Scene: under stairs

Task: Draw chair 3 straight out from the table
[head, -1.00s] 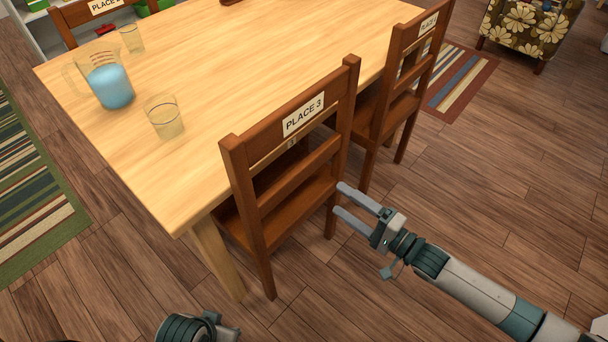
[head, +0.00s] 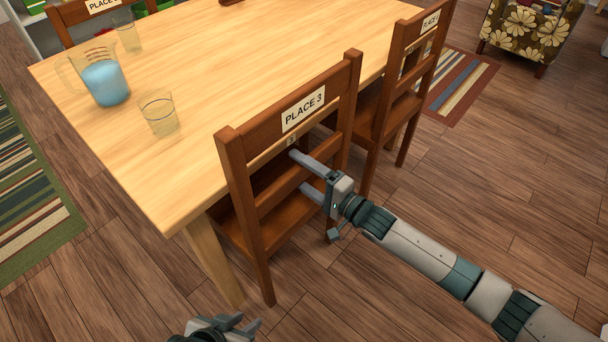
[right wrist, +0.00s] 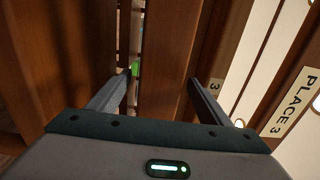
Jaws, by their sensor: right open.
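Chair 3 (head: 262,135) is a brown wooden chair labelled PLACE 3 on its top rail, with its back towards me and its seat partly under the table (head: 215,60). The PLACE 3 label also shows in the right wrist view (right wrist: 297,104). My right gripper (head: 298,170) is open at the chair's back, one finger above the middle slat and one below. In the right wrist view a brown slat (right wrist: 167,60) runs between the spread fingers; contact cannot be told. My left gripper (head: 245,323) is at the bottom edge, away from the chair, its opening unclear.
Another labelled chair (head: 416,60) stands close to the right of chair 3. A jug of blue liquid (head: 104,84) and two glasses, one nearer (head: 159,115), stand on the table. The wooden floor (head: 480,200) in front and right is clear. A striped rug (head: 463,85) lies beyond.

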